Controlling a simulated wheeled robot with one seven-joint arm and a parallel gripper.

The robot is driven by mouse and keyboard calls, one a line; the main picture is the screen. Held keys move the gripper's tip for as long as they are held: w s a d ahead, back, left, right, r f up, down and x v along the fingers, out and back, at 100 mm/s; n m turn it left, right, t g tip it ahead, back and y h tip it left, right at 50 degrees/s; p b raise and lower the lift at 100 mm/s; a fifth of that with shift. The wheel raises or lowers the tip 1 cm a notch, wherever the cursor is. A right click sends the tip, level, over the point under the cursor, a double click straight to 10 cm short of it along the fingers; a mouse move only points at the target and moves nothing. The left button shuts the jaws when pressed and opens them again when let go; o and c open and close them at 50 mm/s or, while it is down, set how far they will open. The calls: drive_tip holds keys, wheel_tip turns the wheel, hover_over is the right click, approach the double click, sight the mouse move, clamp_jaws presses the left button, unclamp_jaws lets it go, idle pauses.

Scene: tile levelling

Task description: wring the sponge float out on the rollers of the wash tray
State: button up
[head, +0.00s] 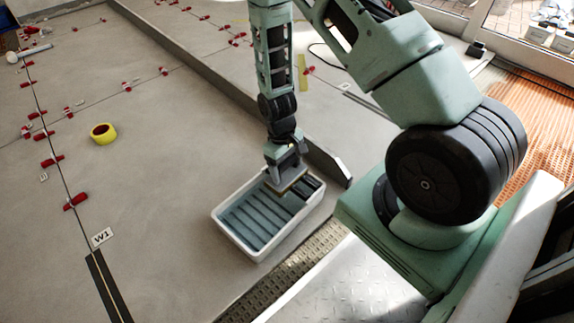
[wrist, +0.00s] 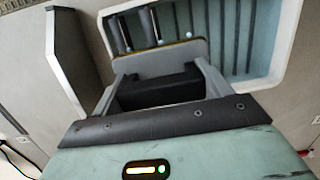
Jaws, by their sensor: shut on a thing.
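The white wash tray (head: 236,240) stands on the floor below my arm, with bluish water and a ribbed bottom. It also shows in the wrist view (wrist: 286,40). Dark rollers (head: 310,187) lie at its right end; two show in the wrist view (wrist: 148,26). My gripper (head: 285,166) points down over the tray, its fingers shut on the dark handle of the sponge float (wrist: 158,60). The float's grey plate and thin tan sponge edge are beside and partly over the rollers. Whether the sponge touches the rollers or water cannot be told.
A grey upright strip (head: 329,166) stands close to the tray's far right side.

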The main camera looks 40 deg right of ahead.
drive_tip(key=shift+f+b, duration=0.3)
drive_tip(key=shift+f, duration=0.25)
idle(0.4)
